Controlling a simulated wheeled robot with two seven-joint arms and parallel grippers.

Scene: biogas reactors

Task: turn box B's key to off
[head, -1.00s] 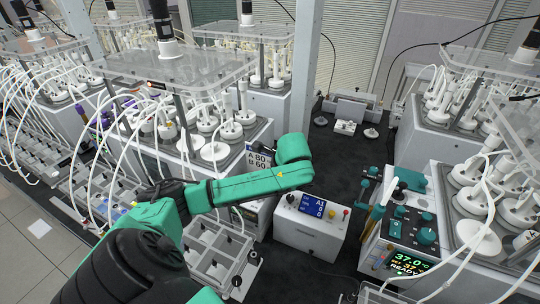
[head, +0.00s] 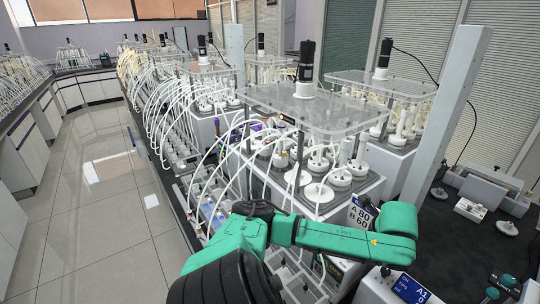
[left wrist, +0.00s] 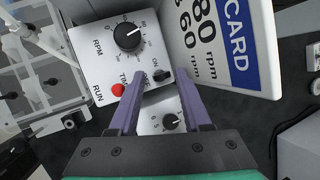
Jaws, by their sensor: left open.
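In the left wrist view a white control panel (left wrist: 100,45) has a black RPM knob (left wrist: 127,36), a red RUN button (left wrist: 118,89) and a small dark key switch (left wrist: 163,76) beside the word ON. No box letter is readable on it. My left gripper (left wrist: 158,80) is open, its two purple fingers on either side of the key in the picture; whether they touch it I cannot tell. Another dark knob (left wrist: 171,121) shows between the fingers, lower down. In the head view my left arm reaches right, and its gripper is hidden. My right gripper is not in view.
A card reading A 80, B 60 (head: 361,214) stands close to the panel; it also fills the upper right of the left wrist view (left wrist: 240,45). A white box with a blue display (head: 408,288) is at lower right. Tubed reactors (head: 320,170) crowd behind the arm.

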